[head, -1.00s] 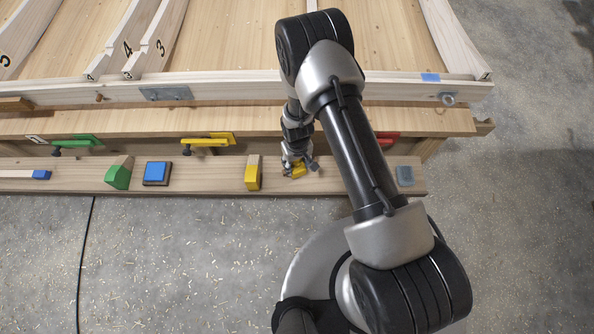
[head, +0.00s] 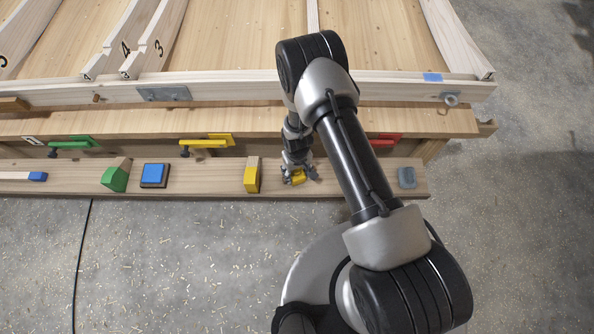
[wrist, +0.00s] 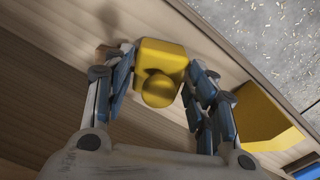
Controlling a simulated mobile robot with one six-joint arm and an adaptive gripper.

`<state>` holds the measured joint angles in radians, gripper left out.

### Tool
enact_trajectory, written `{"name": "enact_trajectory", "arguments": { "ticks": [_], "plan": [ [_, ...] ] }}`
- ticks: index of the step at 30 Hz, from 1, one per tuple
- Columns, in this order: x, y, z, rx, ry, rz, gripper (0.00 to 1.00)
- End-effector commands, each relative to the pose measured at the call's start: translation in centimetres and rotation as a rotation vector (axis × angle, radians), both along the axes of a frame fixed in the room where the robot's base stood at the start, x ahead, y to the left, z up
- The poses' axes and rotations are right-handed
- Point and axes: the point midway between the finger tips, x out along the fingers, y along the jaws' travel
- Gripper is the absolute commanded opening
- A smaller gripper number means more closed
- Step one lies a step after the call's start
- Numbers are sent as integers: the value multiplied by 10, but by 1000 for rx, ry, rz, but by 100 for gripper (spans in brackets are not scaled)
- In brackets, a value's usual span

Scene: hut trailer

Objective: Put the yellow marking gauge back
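The yellow marking gauge, as I take it, is the small yellow block with a round knob (wrist: 160,75), on the wooden beam below the bench. In the head view it shows as a small yellow patch (head: 298,178), partly hidden by my gripper (head: 299,176). My gripper points down over it. In the wrist view my gripper's fingers (wrist: 160,62) stand one on each side of the block, close to its sides. They look spread, with narrow gaps; contact is hard to judge. The block appears to be resting on the beam.
A yellow-and-wood block (head: 252,177) stands just left of my gripper; its yellow face also shows in the wrist view (wrist: 262,118). Further left are a blue square piece (head: 154,174) and a green block (head: 115,179). A yellow clamp (head: 205,143) is behind. A grey piece (head: 407,177) lies right.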

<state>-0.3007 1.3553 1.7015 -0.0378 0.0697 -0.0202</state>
Motion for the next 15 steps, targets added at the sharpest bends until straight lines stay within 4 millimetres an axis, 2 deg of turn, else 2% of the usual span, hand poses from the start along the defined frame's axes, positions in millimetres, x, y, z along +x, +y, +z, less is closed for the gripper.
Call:
{"name": "enact_trajectory", "arguments": {
  "ticks": [5,15],
  "plan": [
    [0,0,0,0,0,0,66],
    [0,0,2,0,0,0,66]
  ]
}}
